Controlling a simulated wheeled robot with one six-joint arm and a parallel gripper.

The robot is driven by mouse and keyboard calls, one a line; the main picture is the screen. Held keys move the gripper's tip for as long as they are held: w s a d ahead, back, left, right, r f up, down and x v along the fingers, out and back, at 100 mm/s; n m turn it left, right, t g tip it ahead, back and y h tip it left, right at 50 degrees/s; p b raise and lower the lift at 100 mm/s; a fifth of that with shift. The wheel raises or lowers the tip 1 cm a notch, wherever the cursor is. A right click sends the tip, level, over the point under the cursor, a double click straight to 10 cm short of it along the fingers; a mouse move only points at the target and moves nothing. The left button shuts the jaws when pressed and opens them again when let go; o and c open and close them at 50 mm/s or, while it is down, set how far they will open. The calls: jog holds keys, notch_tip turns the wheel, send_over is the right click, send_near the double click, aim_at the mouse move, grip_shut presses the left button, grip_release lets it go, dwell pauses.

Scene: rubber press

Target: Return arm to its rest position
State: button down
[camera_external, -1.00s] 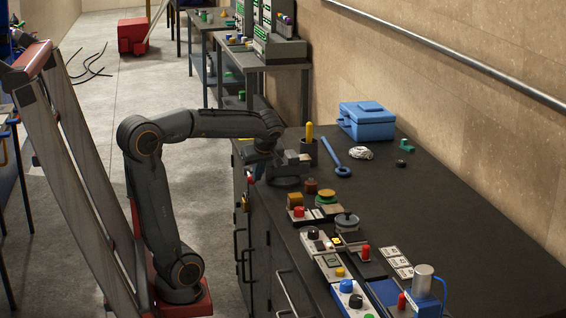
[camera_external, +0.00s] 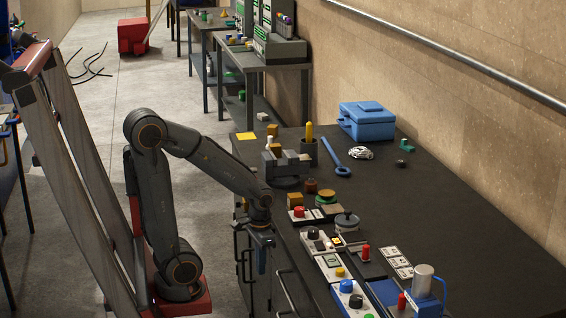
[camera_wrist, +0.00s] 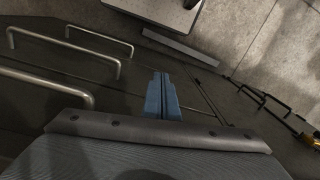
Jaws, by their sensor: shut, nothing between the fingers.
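My gripper (camera_external: 262,262) hangs at the end of my dark arm, pointing down in front of the near side of the black cabinet bench. In the wrist view its blue fingers (camera_wrist: 162,98) are together, with nothing between them. Cabinet bar handles (camera_wrist: 70,62) lie to the left of the fingers in that view. Whether the fingers touch the cabinet front cannot be told.
The bench top (camera_external: 440,200) holds a dark vise (camera_external: 284,168), a blue toolbox (camera_external: 367,121), a blue wrench (camera_external: 335,155) and several control boxes with buttons. Grey floor (camera_external: 110,90) is open behind.

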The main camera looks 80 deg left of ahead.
jog(key=d+r+m+p, duration=0.2)
jog(key=d+r+p, duration=0.5)
jog(key=p, duration=0.6)
jog(key=shift+d+r+h+p, duration=0.3)
jog(key=shift+d+r+p, duration=0.05)
jog(key=shift+d+r, duration=0.1)
jog(key=shift+s, duration=0.1)
